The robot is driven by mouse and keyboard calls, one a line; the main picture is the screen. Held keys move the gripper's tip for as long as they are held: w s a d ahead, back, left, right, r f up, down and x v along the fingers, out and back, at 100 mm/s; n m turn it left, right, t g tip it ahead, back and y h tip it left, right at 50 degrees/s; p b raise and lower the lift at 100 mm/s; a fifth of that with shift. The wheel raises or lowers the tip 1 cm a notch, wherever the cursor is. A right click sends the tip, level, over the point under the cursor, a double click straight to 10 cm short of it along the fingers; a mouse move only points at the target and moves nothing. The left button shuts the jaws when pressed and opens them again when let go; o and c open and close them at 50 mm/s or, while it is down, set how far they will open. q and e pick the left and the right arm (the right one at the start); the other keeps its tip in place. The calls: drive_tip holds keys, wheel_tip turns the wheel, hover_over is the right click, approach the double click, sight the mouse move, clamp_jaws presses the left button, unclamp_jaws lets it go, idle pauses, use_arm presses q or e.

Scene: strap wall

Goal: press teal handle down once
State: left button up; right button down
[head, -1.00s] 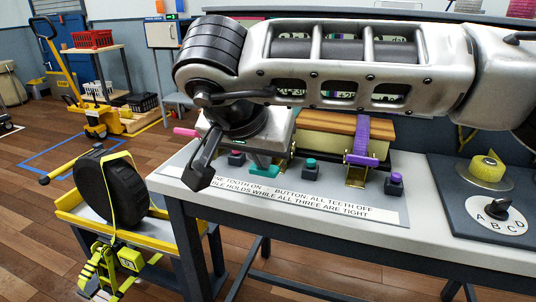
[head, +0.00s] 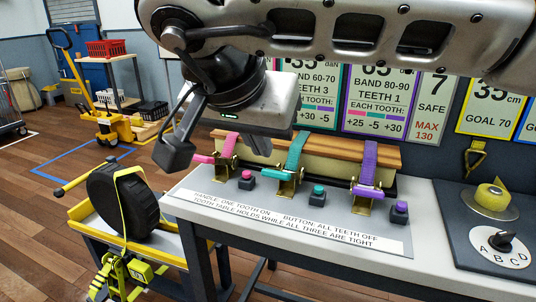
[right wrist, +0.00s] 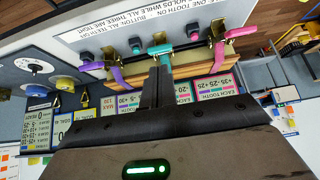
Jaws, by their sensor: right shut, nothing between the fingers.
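The teal handle (head: 287,174) sits on a brass ratchet at the bench front, below a teal strap (head: 297,150) over the wood-topped beam. It is raised, about level with its neighbours. In the right wrist view the teal handle (right wrist: 160,50) is just beyond the fingertips. My right gripper (head: 260,147) is shut and empty, above and left of the teal handle, with a gap seen in the head view. It also shows in the right wrist view (right wrist: 157,88). My left gripper is not in view.
The pink handle (head: 205,158) and purple handle (head: 367,191) flank the teal one. Pink (head: 247,180), teal (head: 319,194) and purple (head: 400,211) buttons stand nearby. A dial panel (head: 462,240) lies at right. A wheel stand with a tyre (head: 118,205) is at left.

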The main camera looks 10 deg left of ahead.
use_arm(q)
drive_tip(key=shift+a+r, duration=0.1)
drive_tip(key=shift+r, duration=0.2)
use_arm(e)
drive_tip(key=shift+v, duration=1.5)
